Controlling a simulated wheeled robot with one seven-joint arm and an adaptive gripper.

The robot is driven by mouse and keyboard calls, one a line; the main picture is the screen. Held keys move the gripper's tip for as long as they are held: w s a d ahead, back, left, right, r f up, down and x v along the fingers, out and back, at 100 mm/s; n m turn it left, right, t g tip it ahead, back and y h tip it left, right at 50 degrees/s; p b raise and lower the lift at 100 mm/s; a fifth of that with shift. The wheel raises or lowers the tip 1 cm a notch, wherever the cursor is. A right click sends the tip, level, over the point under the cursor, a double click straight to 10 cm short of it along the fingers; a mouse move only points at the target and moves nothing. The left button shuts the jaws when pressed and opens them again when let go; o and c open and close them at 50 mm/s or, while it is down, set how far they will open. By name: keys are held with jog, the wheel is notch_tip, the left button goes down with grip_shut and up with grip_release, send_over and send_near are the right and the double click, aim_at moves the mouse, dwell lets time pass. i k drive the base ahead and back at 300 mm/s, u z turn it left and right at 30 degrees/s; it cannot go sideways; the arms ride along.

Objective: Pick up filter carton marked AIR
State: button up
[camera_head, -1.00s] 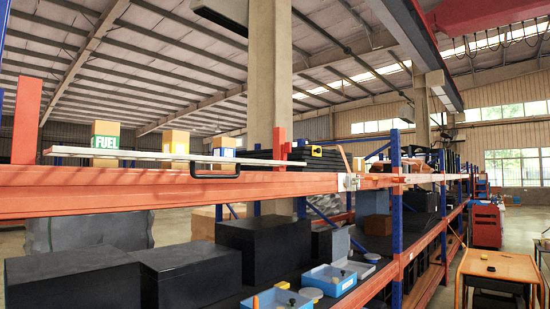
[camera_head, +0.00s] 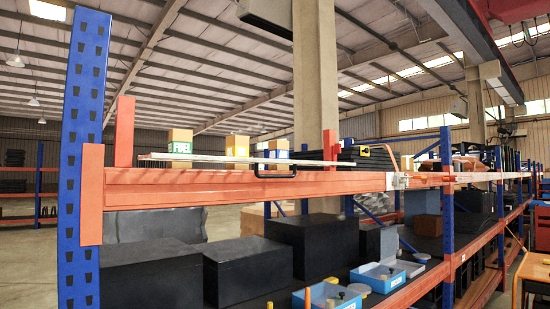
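Three small brown cartons stand in a row on a thin, light board (camera_head: 215,161) on the upper orange shelf. The left carton (camera_head: 179,136) has a green label that reads FUEL. The middle carton (camera_head: 237,140) has a yellow label. The right carton (camera_head: 279,144) has a blue and white label. I cannot read the yellow or blue labels, so I cannot tell which carton is marked AIR. The lower parts of the cartons are partly hidden by the board's edge. My gripper is not in view.
A blue upright (camera_head: 84,150) stands at the shelf's left end. A black handle (camera_head: 275,175) is at the board's front. A dark flat stack (camera_head: 367,157) lies right of the cartons. Black boxes (camera_head: 250,270) and blue bins (camera_head: 383,277) fill the lower shelf.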

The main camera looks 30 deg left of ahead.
aim_at(277, 149)
jog(key=k, duration=0.6)
jog(key=u, duration=0.75)
jog(key=i, duration=0.5)
jog(key=u, duration=0.05)
